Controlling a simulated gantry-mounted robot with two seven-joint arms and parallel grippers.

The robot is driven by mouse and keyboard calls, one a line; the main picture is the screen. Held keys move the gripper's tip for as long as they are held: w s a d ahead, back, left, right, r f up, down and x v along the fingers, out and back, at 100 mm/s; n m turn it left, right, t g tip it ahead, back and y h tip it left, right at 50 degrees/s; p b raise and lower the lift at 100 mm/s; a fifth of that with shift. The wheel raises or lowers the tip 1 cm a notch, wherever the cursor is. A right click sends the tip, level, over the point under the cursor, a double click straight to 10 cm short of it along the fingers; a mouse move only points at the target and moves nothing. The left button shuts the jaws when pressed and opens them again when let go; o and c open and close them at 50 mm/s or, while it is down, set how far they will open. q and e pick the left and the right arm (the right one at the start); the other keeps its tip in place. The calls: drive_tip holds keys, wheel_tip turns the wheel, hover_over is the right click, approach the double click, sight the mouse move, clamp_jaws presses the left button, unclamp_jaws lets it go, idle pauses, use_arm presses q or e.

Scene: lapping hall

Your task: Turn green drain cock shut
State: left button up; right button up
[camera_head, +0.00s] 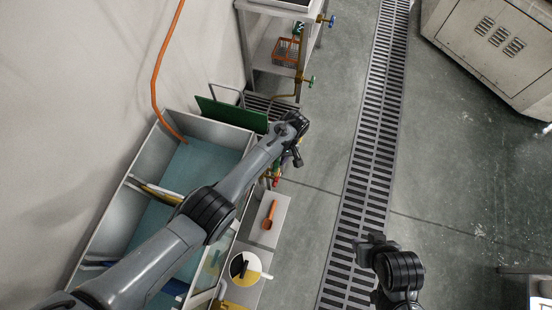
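A green-handled cock (310,82) sits on a brass pipe at the front of the metal shelf stand, up and right of my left arm. A second green fitting (298,28) shows higher on that stand. My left gripper (298,160) is small and dark, beside the sink's right end, apart from the green-handled cock. Its finger gap cannot be made out. Close below it is a brass fitting with a red part (276,181), partly hidden by my arm. My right gripper (366,250) is over the floor grate at lower right, far from the cocks; its fingers are unclear.
A metal sink (150,150) with blue-green water lies under my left arm. A green board (232,114) stands at its far end. An orange scoop (269,215) lies on a side shelf. A blue-handled cock (332,20) is on the stand. Floor around the grate (372,140) is clear.

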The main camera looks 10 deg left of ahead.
use_arm(q)
drive_tip(key=p+v, duration=0.2)
drive_tip(key=v, duration=0.8)
drive_tip(key=shift+d+r, duration=0.2)
drive_tip(key=shift+r, duration=0.15)
drive_tip(key=shift+w, duration=0.15)
